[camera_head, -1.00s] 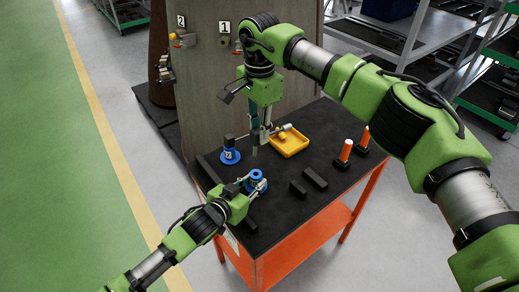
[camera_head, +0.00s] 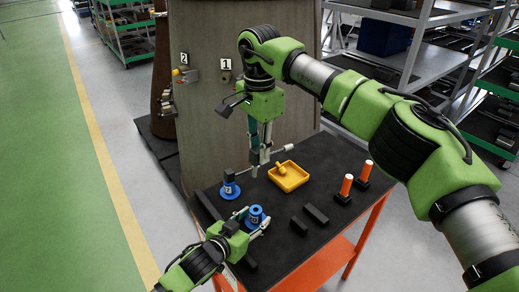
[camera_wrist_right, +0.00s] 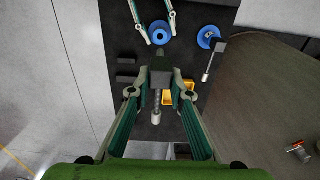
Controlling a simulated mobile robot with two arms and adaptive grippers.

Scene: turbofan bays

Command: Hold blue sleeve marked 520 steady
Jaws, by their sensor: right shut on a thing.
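A blue sleeve (camera_head: 256,213) with a round hole in its top stands upright near the table's front left edge. Its small white label is too small to read. My left gripper (camera_head: 253,220) has its fingers on either side of the sleeve, spread about as wide as it. The sleeve (camera_wrist_right: 160,32) also shows between those fingers in the wrist view. My right gripper (camera_head: 259,165) is above the table, shut on a grey tool (camera_wrist_right: 157,98) with a ridged shaft and pale end. A second blue sleeve (camera_head: 229,192) stands farther back, with a black-headed tool on it.
A yellow tray (camera_head: 302,182) holds a small yellow item. Two orange posts (camera_head: 346,185) on black bases stand to its right. Black blocks (camera_head: 316,213) lie on the dark table (camera_head: 290,236). A tall grey-brown panel (camera_head: 215,110) rises behind.

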